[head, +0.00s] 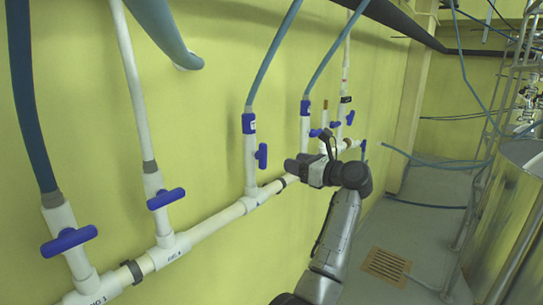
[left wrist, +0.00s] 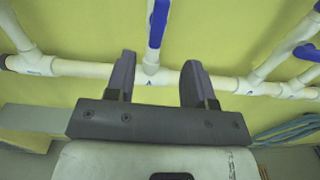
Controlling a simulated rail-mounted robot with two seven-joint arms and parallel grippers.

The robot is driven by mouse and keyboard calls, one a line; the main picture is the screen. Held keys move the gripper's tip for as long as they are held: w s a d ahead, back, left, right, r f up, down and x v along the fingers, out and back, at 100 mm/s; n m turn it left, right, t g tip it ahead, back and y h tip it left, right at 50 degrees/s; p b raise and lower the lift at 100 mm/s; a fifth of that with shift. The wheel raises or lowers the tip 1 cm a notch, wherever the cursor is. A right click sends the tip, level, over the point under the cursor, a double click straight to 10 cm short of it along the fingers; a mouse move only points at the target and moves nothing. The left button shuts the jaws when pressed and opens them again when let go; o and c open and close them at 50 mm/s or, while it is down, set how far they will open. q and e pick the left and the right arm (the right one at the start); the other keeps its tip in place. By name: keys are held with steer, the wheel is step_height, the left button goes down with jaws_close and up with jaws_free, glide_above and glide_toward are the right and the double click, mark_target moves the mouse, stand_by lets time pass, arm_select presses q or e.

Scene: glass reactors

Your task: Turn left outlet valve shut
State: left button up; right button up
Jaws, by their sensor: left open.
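Several blue-handled valves sit on white branches along the wall pipe; I cannot tell which is the left outlet valve. In the head view, two near ones at left have crosswise handles, the first valve handle (head: 68,241) and the second valve handle (head: 166,198). A third valve handle (head: 262,156) stands upright. My left gripper (head: 326,158) is by the pipe, right of that third valve, partly hidden by its own wrist. In the left wrist view my left gripper (left wrist: 160,74) is open and empty, with an upright blue handle (left wrist: 157,22) ahead between its fingers.
The white horizontal pipe (head: 212,227) runs along the yellow wall. More blue valves (head: 335,125) cluster behind my gripper. Blue hoses (head: 275,50) hang from above. A metal vessel (head: 507,222) stands at right, with open floor and a drain grate (head: 386,266) between.

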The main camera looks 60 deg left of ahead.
mark_target(266, 153)
arm_select(q)
steer(key=p+x, duration=0.2)
steer(key=x, duration=1)
steer(key=shift+s+a, duration=0.1)
steer(key=shift+a, duration=0.15)
steer(key=shift+c, duration=0.3)
steer(key=c, duration=0.7)
